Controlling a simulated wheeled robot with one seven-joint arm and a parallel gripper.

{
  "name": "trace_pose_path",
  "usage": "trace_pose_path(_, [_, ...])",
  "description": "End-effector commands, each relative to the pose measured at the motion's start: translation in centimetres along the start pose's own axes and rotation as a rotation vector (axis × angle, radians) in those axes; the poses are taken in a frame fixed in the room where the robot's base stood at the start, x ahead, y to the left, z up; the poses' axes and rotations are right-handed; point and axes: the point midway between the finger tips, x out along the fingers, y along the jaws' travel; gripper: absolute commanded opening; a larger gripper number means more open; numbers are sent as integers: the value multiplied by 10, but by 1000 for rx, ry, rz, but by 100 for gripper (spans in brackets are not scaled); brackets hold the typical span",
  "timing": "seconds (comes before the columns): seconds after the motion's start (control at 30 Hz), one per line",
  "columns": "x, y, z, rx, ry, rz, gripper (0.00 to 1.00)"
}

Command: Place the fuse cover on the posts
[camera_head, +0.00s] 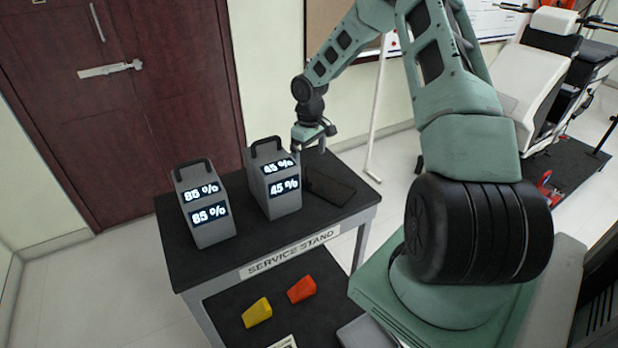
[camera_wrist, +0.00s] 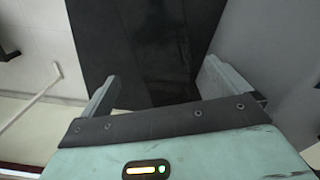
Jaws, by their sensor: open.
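My gripper (camera_head: 314,138) is above the back right of the service stand, close beside the grey case marked 45 % (camera_head: 272,185). In the wrist view my gripper (camera_wrist: 158,84) has its two fingers spread, with nothing held between them. A dark surface lies beyond the fingers, and a plain grey face (camera_wrist: 278,55) stands close by the right finger. A flat dark panel (camera_head: 330,187) lies on the stand top, right of the case and below my gripper. I cannot make out a fuse cover or posts for certain in either view.
A second grey case marked 85 % (camera_head: 204,205) stands left on the service stand (camera_head: 245,240). A light pole (camera_head: 377,110) stands behind the stand. A white seat (camera_head: 537,75) is at right.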

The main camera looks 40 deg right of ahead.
Motion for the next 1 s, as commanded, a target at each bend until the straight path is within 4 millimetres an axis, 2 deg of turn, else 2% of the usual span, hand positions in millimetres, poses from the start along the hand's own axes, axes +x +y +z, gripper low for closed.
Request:
trace_pose_path(0.27, [19,-1,0,1,-1,-2,100])
trace_pose_path(0.6, [61,-1,1,1,-1,1,100])
trace_pose_path(0.87, [65,-1,1,1,1,2,100])
trace_pose_path(0.9, [65,-1,1,1,1,2,97])
trace_pose_path(1.0, [65,-1,1,1,1,2,69])
